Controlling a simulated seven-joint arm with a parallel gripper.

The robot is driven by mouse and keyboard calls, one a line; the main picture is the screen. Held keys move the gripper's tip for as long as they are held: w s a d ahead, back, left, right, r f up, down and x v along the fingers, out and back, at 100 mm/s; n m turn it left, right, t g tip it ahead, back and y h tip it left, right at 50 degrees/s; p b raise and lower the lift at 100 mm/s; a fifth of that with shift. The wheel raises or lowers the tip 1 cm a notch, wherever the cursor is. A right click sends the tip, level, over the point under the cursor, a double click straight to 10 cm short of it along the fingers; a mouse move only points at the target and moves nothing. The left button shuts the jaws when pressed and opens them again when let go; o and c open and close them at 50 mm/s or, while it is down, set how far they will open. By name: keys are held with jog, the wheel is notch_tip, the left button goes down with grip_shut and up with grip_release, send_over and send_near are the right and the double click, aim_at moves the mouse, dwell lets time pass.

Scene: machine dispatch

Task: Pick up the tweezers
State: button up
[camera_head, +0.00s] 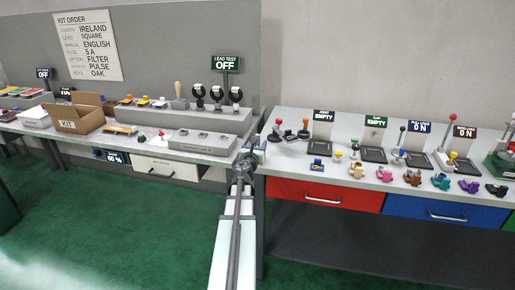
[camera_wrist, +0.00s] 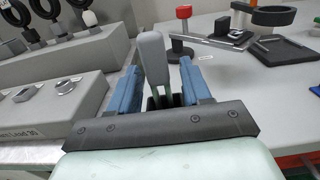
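In the wrist view, a pale grey piece with a rounded top and two thin legs, which looks like the tweezers (camera_wrist: 154,58), stands between the two blue fingers of my gripper (camera_wrist: 164,75). The legs run down towards the dark palm, where their lower ends are hidden. The fingers stand apart on either side, with a narrow gap showing at the right finger. No firm grip shows. In the head view my gripper (camera_head: 247,160) is at the left end of the right-hand table, and the tweezers cannot be made out there.
The right-hand table (camera_head: 290,150) holds a red-topped post (camera_head: 277,127), dark trays and several small coloured parts. Bare table top shows right of my fingers.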

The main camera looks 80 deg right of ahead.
grip_shut()
jog(key=shift+r, duration=0.15)
jog(key=shift+r, duration=4.85)
